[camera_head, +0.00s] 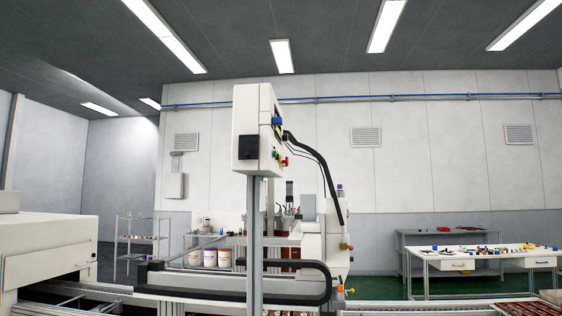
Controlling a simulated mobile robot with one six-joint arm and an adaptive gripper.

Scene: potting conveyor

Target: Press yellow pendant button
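The pendant is a white control box (250,130) on a grey upright post (254,235), in the middle of the head view. I see it nearly edge-on, with its control face turned to the right. A blue part (277,121) sits high on that face, and a red button (285,161) sticks out low on it. A small green part (275,154) shows beside the red one. I cannot make out a yellow button for sure at this angle. My gripper is not in view.
A white dispensing machine (335,240) with a black hose (318,160) stands behind the post. A conveyor (90,288) runs along the front. A white cabinet (45,250) is at left. A table (480,258) with small parts stands at right.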

